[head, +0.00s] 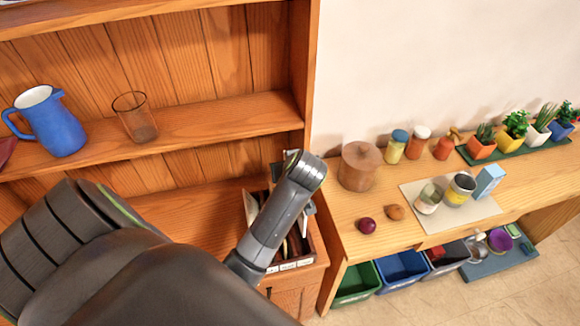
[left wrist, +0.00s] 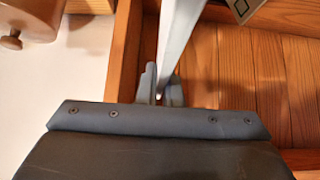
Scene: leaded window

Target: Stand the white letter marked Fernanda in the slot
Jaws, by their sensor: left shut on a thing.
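My left gripper (left wrist: 161,88) is shut on a thin white letter (left wrist: 178,40), which shows edge-on in the left wrist view and runs up out of the picture. No name can be read on it. In the head view my left arm reaches over a wooden rack (head: 318,252) with upright slots and small white labels on its front edge. The arm covers much of the rack, and the left fingers cannot be made out there. Whether the letter is inside a slot cannot be told. My right gripper is not in view.
A shelf above the rack holds a blue jug (head: 54,122) and a glass (head: 135,118). To the right, a bench holds a wooden canister (head: 358,167), jars, a mat (head: 480,213) with cups, and potted plants. Coloured bins (head: 401,270) stand below.

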